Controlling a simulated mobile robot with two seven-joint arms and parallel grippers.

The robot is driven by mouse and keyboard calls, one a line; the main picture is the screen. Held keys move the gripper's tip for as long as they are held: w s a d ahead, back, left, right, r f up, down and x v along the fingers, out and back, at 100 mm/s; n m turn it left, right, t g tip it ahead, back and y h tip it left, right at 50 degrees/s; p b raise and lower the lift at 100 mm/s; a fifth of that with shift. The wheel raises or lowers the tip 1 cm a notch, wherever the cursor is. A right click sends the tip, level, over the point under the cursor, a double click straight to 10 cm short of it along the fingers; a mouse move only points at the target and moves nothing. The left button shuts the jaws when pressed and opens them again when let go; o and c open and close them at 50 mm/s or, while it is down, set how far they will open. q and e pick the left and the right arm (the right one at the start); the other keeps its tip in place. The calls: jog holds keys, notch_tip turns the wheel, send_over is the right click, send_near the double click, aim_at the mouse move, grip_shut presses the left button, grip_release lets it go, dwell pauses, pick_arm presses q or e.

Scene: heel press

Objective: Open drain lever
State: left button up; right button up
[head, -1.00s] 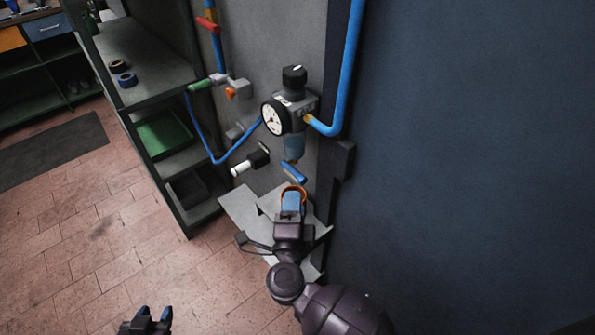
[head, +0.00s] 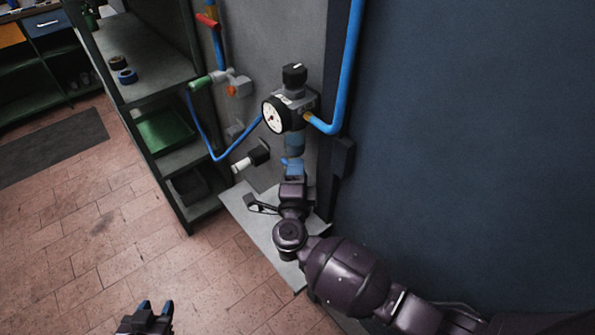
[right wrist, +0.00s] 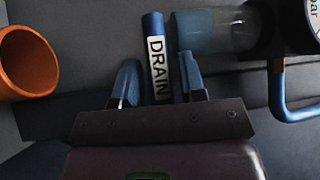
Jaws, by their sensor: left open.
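The drain lever (right wrist: 157,60) is a blue bar with a white "DRAIN" label, below the regulator's clear bowl (right wrist: 215,32). In the right wrist view it stands between the two blue fingers of my right gripper (right wrist: 160,82), with a visible gap at the left finger. The right finger is close to it; I cannot tell if they touch. My right gripper also shows in the head view (head: 293,166), under the bowl, where it largely hides the lever. My left gripper (head: 150,309) is open and empty at the bottom edge, far from the lever.
The regulator with its round gauge (head: 276,116) and black knob (head: 294,75) is on the wall. A blue pipe (head: 341,90) runs on its right. A white-and-black handle (head: 250,158) is left of it. An orange cup (right wrist: 25,62) is near my right gripper. A shelf (head: 150,60) stands left.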

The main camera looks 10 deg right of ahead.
grip_shut()
pick_arm(q)
jog(key=shift+f, duration=0.15)
pick_arm(e)
jog(key=shift+f, duration=0.1)
